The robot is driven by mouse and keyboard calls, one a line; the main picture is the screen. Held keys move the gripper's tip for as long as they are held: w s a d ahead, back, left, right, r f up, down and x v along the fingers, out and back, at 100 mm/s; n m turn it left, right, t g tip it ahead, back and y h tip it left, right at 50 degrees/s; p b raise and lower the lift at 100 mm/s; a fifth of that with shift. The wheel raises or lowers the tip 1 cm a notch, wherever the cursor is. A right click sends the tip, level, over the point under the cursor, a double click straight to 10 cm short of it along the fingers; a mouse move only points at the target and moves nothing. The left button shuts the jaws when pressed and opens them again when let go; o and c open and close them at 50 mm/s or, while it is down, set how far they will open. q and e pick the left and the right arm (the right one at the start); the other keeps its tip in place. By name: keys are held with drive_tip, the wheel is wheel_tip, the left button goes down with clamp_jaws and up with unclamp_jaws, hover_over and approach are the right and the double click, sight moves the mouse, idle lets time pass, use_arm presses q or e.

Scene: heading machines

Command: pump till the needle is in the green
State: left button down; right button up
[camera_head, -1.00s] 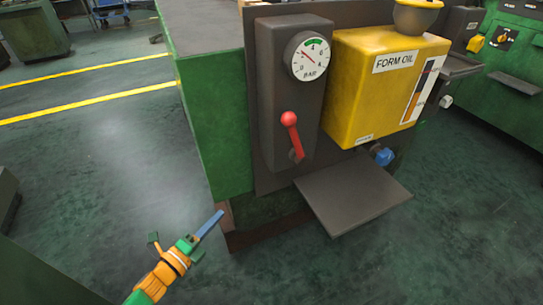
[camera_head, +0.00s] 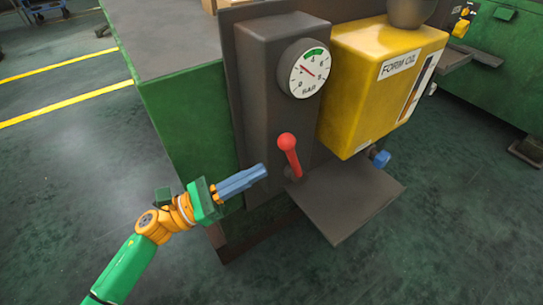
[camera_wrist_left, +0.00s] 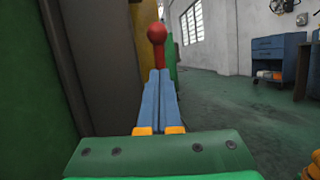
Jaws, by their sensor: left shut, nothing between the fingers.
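The red pump lever (camera_head: 289,152) with its ball knob stands on the front of the dark grey pump housing (camera_head: 262,120), tilted slightly. The round pressure gauge (camera_head: 305,68) is above it. Its red needle points to the upper left, and the green band is at the top of the dial; the needle is outside the band. My left gripper (camera_head: 264,171) is shut and empty, just left of the lever and apart from it in the head view. In the left wrist view the red knob (camera_wrist_left: 156,33) shows just beyond the blue fingertips (camera_wrist_left: 158,74). My right gripper is not in view.
A yellow FORM OIL tank (camera_head: 370,85) is fixed right of the pump. A grey shelf plate (camera_head: 340,200) juts out below, with a blue knob (camera_head: 381,159) near it. The green machine body (camera_head: 185,125) stands left. Open floor lies left and front.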

sight(286, 151)
use_arm(q)
drive_tip(key=x, duration=0.4)
drive_tip(key=shift+a+p, duration=0.1)
drive_tip(key=shift+p, duration=0.3)
drive_tip(key=shift+w+d, duration=0.1)
drive_tip(key=shift+d, duration=0.15)
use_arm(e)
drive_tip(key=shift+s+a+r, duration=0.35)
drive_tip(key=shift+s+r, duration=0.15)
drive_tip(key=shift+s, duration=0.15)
